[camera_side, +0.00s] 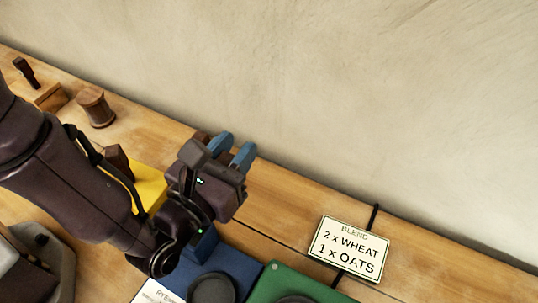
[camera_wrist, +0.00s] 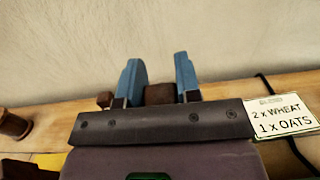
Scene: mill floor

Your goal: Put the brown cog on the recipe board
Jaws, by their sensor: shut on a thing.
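My gripper (camera_side: 232,149) is raised near the wall side of the bench, its blue fingers also showing in the wrist view (camera_wrist: 160,82). It is shut on a dark brown piece (camera_wrist: 159,94) between the fingers. I take this for the brown cog, but its teeth do not show and most of it is hidden behind my gripper. The recipe board (camera_side: 349,246), a white card reading "BLEND 2 x WHEAT 1 x OATS", stands to the right of my gripper, apart from it. It also shows at the right in the wrist view (camera_wrist: 282,115).
A brown spool (camera_side: 96,109), a dark peg (camera_side: 26,72) and a wooden block (camera_side: 51,97) stand at the left. A yellow block (camera_side: 150,184) lies behind my arm. Blue (camera_side: 237,264) and green (camera_side: 270,276) bases are in front. The bench between gripper and board is clear.

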